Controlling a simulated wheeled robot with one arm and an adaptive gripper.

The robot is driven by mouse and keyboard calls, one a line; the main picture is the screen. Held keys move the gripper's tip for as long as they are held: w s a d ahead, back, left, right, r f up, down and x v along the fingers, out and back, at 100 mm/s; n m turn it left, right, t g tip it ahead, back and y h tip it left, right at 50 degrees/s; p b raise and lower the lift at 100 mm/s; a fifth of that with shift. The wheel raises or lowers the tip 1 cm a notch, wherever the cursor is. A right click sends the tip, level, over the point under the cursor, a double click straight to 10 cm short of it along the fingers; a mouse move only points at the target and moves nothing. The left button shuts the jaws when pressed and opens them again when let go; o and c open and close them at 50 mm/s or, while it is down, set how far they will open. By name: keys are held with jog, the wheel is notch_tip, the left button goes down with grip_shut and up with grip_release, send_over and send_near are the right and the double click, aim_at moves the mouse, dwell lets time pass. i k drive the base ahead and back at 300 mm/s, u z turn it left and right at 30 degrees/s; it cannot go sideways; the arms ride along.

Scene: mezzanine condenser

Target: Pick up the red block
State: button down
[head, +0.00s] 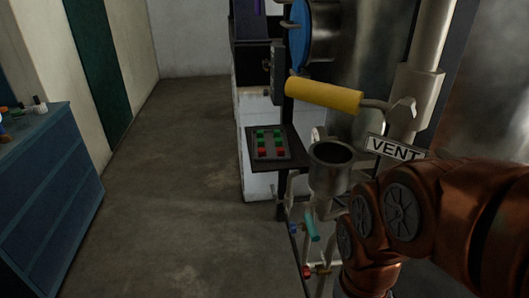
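Small red and green pieces sit in a grey tray or panel on a dark shelf (250,158) in the middle of the head view. A red piece (263,153) is at its near left, with another red piece (283,153) at its near right. They are too small to tell whether they are loose blocks or buttons. My copper-coloured arm comes in from the lower right, to the right of the shelf and nearer to me. My gripper cannot be made out in this view.
Small coloured valves (312,228) are below. A blue cabinet (50,200) with small items on top is at left. The floor between is clear.

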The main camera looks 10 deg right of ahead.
aim_at(280, 150)
jog(key=u, duration=0.4)
jog(key=k, duration=0.5)
jog(key=u, duration=1.25)
jog(key=i, duration=1.2)
jog(key=z, duration=0.35)
jog(key=i, duration=0.75)
jog(key=z, duration=1.3)
jog(key=i, duration=0.5)
jog(key=z, duration=0.45)
